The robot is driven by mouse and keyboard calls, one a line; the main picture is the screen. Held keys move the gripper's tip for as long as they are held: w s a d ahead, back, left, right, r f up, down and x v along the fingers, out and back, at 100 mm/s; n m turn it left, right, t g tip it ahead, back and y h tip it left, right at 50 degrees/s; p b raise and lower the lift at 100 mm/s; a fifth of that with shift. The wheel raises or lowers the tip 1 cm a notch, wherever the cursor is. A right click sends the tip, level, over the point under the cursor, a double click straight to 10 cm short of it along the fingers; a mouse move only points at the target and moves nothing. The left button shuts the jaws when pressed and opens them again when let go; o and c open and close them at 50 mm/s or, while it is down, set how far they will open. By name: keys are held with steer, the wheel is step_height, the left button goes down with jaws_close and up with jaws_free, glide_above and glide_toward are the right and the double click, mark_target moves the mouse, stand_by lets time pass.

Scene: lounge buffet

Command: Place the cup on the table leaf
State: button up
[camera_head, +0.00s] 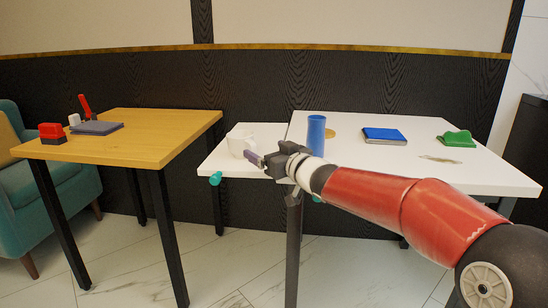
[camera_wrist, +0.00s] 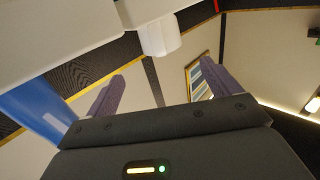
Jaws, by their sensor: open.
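A white cup (camera_head: 237,144) stands upright on the white table leaf (camera_head: 215,165), at the left end of the white table. My gripper (camera_head: 253,158) is just right of the cup and overlaps its edge in the head view. In the wrist view the picture is turned over, and the cup (camera_wrist: 158,38) shows beyond my open fingers (camera_wrist: 160,88), with nothing between them. Whether a finger touches the cup I cannot tell.
A blue cylinder (camera_head: 316,133) stands close behind my wrist. A blue book (camera_head: 384,135) and green cloth-like item (camera_head: 457,139) lie further right on the white table (camera_head: 350,125). A wooden table (camera_head: 150,148) stands left, across a gap.

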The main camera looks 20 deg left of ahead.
steer(key=shift+v, duration=1.2)
steer(key=shift+d, duration=0.1)
steer(key=d+m+t+h, duration=0.1)
steer(key=d, duration=0.2)
steer(key=d+m+t+h, duration=0.1)
steer(key=d+h, duration=0.1)
steer(key=d, duration=0.1)
steer(key=d+t+h, duration=0.1)
steer(key=d+h, duration=0.1)
steer(key=d, duration=0.2)
steer(key=shift+w+m, duration=0.2)
steer(key=shift+m, duration=0.2)
steer(key=s+d+f+m+h, duration=0.25)
steer(key=s+d+h, duration=0.2)
steer(key=d, duration=0.65)
steer(key=s+d+f+m+h, duration=0.1)
steer(key=s+d+m+h, duration=0.3)
steer(key=d, duration=0.6)
steer(key=s+d+f+m+g+h+p, duration=0.1)
steer(key=s+d+f+g, duration=0.2)
steer(key=s+d, duration=0.3)
steer(key=s+d+f+m+g+h+p, duration=0.1)
steer(key=s+d+f, duration=0.4)
steer(key=s, duration=1.1)
steer(key=shift+s+d+f+m+g, duration=0.4)
steer(key=shift+d+g, duration=0.45)
steer(key=shift+g, duration=0.25)
